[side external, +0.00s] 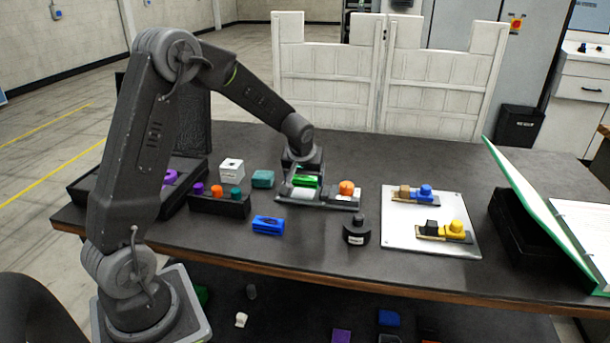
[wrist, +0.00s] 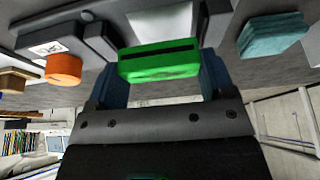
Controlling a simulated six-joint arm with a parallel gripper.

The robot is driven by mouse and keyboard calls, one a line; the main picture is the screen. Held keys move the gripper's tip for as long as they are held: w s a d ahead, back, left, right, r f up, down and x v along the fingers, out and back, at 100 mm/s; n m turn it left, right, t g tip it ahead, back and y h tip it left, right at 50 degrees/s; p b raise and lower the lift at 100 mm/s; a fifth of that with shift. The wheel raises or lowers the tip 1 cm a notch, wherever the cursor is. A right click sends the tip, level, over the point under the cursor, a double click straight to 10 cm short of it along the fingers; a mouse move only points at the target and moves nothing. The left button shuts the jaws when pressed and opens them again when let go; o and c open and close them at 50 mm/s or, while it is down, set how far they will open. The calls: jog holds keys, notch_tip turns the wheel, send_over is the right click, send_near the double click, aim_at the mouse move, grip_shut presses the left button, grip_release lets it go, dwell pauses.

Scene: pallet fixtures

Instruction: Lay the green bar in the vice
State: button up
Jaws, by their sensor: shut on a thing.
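The green bar (side external: 306,181) is between the fingers of my gripper (side external: 304,175), which is shut on it. In the wrist view the bar (wrist: 160,68) lies crosswise between the two dark blue fingers, with a dark slot along it. The vice (side external: 325,202) is a grey fixture with a pale block and an orange round knob (side external: 346,187) on its right; the knob also shows in the wrist view (wrist: 63,68). The bar is at the vice, just behind the pale block in the side view. I cannot tell whether it touches the vice bed.
A teal block (side external: 263,179) and a white cube (side external: 231,170) stand left of the vice. A blue block (side external: 268,225) and a black knobbed piece (side external: 357,231) are in front. A pale plate (side external: 400,236) with coloured parts lies right. A dark holder (side external: 220,206) has coloured pegs.

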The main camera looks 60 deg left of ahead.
jog(key=shift+f, duration=0.55)
jog(key=o, duration=1)
jog(key=shift+c, duration=0.7)
jog(key=shift+o, duration=0.4)
jog(key=shift+r, duration=4.45)
